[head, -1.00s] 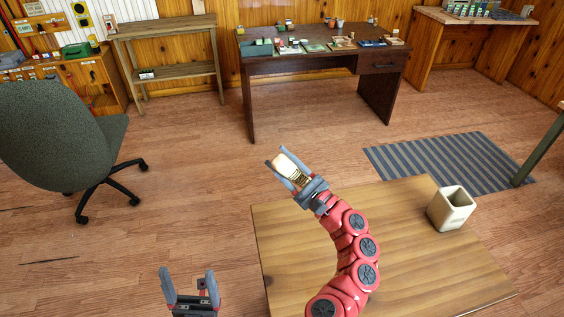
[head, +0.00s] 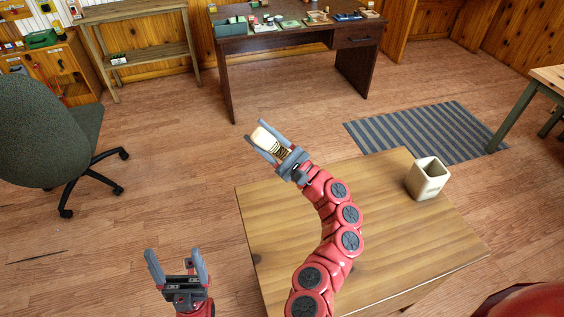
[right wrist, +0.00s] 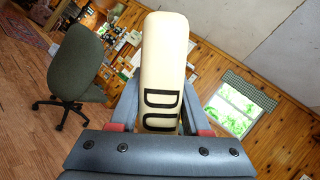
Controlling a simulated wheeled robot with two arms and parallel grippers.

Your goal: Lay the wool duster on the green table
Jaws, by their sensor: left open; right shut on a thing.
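My right gripper (head: 275,145) is shut on a cream, block-like thing (head: 266,139) held above the far left edge of the wooden table. I take it to be the wool duster. In the right wrist view the cream thing (right wrist: 163,65) stands up between the fingers, with dark marks on its face. My left gripper (head: 176,266) is open and empty, low at the left over the floor. A table with green legs and a wooden top (head: 552,78) is partly in view at the right edge, which fits the green table. Most of its top is out of frame.
The wooden table (head: 400,245) lies under my right arm, with a cream square pot (head: 428,179) on it. A striped rug (head: 425,133) lies beyond. A dark desk (head: 300,45) with small items stands behind, an office chair (head: 45,130) at left. Open floor lies between.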

